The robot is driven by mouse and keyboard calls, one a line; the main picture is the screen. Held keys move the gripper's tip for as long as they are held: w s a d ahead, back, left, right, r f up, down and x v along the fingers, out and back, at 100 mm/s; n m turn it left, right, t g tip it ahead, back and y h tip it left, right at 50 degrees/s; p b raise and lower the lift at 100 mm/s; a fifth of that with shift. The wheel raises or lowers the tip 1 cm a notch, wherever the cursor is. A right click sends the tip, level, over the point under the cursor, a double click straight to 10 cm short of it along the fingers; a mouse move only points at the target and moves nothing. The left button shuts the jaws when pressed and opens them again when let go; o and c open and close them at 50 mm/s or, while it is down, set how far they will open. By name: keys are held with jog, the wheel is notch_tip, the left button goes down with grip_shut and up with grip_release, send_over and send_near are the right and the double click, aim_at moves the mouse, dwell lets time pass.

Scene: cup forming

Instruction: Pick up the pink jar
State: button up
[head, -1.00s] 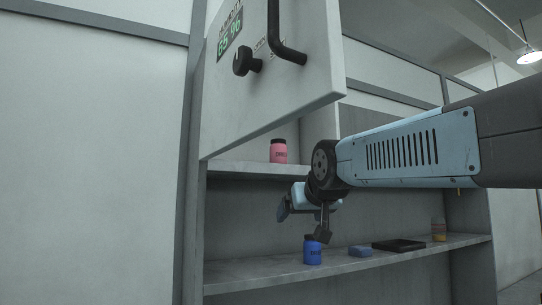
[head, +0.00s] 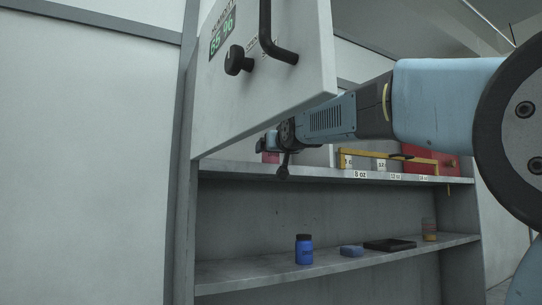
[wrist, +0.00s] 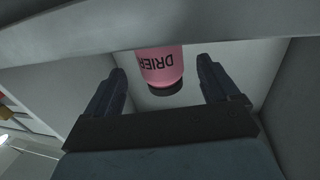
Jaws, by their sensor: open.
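The pink jar (head: 268,157) stands on the upper shelf in the head view, mostly hidden behind my gripper and the raised panel. In the wrist view the pink jar (wrist: 161,62) shows upside down, with dark "DRIER" lettering and a black lid. My gripper (wrist: 162,72) is open, with one dark finger to each side of the jar in the picture. I see gaps between the jar and both fingers. In the head view my gripper (head: 274,155) is at the upper shelf, in front of the jar.
A raised white panel (head: 265,100) with a black handle and knob hangs over the upper shelf (head: 225,173). A yellow bar and red box (head: 430,160) are to the right. The lower shelf holds a blue jar (head: 304,249), a blue block (head: 351,251) and a black tray (head: 392,244).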

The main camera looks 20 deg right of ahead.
jog(key=shift+w+a+f, duration=0.1)
jog(key=shift+w, duration=1.4)
jog(key=shift+w+f, duration=0.1)
jog(key=shift+w, duration=1.35)
jog(key=c, duration=1)
jog(key=shift+c, duration=0.6)
jog(key=shift+s+r, duration=0.1)
